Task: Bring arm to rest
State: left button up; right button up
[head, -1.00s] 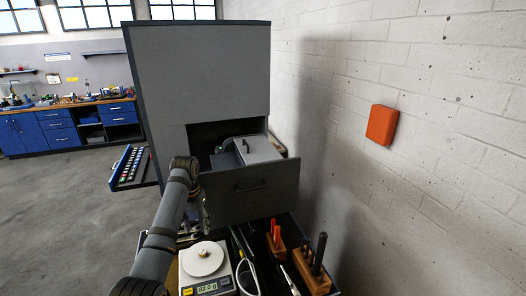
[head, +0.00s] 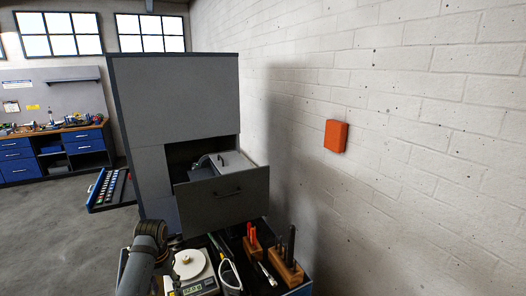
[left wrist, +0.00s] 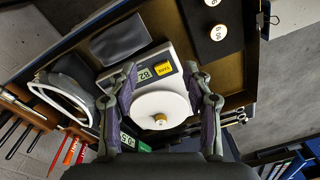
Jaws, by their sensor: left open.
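My left arm (head: 148,250) comes in at the lower left in the head view. Its gripper cannot be made out there. In the left wrist view my left gripper (left wrist: 161,76) is open, its fingers spread either side of the scale, with nothing between them held. The scale (left wrist: 140,63) bears a round white disc (left wrist: 160,106) with a small brass-coloured piece at its centre. In the head view the scale (head: 206,287) stands just right of my arm, with the disc (head: 190,264) on it. My right gripper is in neither view.
A grey cabinet (head: 175,95) with an open drawer (head: 228,199) stands behind the worktop. Wooden tool blocks (head: 286,268) stand right of the scale. A blue-edged tray (head: 108,190) juts out left. An orange box (head: 336,135) hangs on the wall.

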pick_arm(q)
jog(key=s+d+f+t, duration=0.1)
jog(key=s+f, duration=0.3)
jog(key=s, duration=0.2)
jog(key=s+d+f, duration=0.2)
jog(key=s+f, duration=0.1)
jog(key=s, duration=0.4)
jog(key=s+d+r+m+t, duration=0.1)
jog(key=s+d+r+t, duration=0.1)
jog(key=s, duration=1.1)
notch_tip(320, 180, down, 34)
jog(key=s+a+g+b, duration=0.1)
jog(key=s+a+b, duration=0.2)
jog(key=b, duration=0.5)
jog(key=s+f+g+b, duration=0.1)
jog(key=s+f+b, duration=0.4)
jog(key=s+f, duration=1.3)
notch_tip(320, 180, down, 4)
jog(key=shift+s+a+r, duration=0.1)
jog(key=shift+s+a, duration=0.05)
jog(key=shift+a, duration=0.25)
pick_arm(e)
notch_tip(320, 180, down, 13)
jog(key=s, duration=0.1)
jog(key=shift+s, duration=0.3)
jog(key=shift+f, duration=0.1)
